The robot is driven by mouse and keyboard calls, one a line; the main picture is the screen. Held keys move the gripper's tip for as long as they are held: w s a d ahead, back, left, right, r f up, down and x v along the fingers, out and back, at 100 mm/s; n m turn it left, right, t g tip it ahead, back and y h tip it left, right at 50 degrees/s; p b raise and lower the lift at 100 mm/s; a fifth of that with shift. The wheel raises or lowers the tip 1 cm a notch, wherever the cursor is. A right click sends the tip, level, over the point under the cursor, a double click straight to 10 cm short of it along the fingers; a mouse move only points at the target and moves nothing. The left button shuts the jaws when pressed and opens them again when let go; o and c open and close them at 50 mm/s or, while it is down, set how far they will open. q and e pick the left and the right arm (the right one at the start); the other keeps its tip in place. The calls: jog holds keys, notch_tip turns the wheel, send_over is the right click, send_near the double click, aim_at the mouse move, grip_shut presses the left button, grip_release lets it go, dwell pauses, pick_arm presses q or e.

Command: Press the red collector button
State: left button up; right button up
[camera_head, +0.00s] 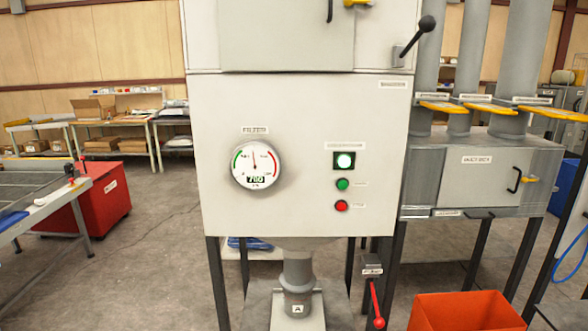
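The red button (341,206) sits low on the right side of the front panel of a pale cabinet (300,110). A green button (342,184) is just above it, and a lit white-green square lamp (344,160) is above that. Small labels stand beside the buttons, too small to read. Neither of my grippers shows in the head view, and nothing covers the red button.
A red-handled lever (376,303) and an orange bin (465,311) stand below right. A black-knobbed lever (427,24) juts out at upper right. A red box (100,198) and tables are left.

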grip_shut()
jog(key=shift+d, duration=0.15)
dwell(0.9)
